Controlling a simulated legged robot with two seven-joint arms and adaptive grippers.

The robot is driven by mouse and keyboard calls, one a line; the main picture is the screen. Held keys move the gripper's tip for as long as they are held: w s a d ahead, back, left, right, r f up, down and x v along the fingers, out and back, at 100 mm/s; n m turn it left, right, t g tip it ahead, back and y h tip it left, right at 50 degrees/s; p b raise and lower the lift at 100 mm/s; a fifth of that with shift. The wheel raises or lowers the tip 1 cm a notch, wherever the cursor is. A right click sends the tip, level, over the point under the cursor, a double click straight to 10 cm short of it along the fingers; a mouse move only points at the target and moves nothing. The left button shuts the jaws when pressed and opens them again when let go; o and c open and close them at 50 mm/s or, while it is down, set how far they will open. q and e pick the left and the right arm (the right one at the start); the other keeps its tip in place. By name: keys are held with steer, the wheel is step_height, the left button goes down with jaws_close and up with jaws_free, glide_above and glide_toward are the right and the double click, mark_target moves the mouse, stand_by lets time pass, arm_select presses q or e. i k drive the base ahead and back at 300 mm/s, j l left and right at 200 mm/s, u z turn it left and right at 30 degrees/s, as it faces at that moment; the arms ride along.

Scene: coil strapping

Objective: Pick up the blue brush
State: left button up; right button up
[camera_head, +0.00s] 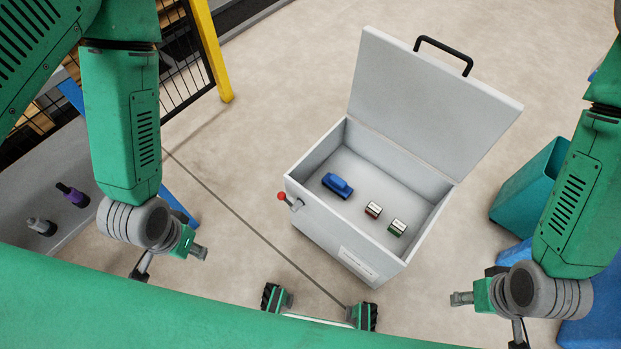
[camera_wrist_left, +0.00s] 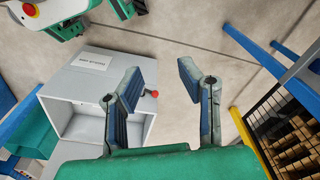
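The blue brush (camera_head: 337,185) lies on the floor of an open grey box (camera_head: 330,229), toward the left side of its inside. Its lid (camera_head: 425,100) stands open at the back. My left gripper (camera_head: 198,252) is outside the box, to its left and apart from the brush. In the left wrist view the left gripper (camera_wrist_left: 160,72) has its two fingers spread with nothing between them. The box (camera_wrist_left: 85,82) shows there behind the fingers; the brush cannot be made out. My right gripper (camera_head: 461,298) is to the right of the box; its finger opening is unclear.
A red-knobbed lever (camera_head: 283,197) sticks out of the box's left side. A teal bin (camera_head: 525,190) stands right. A purple item (camera_head: 72,195) and a grey item (camera_head: 41,227) are far left.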

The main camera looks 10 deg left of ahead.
mark_target(336, 184)
steer(key=i+j+z, duration=0.1)
steer(key=z, duration=0.25)
steer(key=i+j+z, duration=0.1)
steer(key=z, duration=0.25)
steer(key=j+z, duration=0.25)
steer(key=z, duration=0.15)
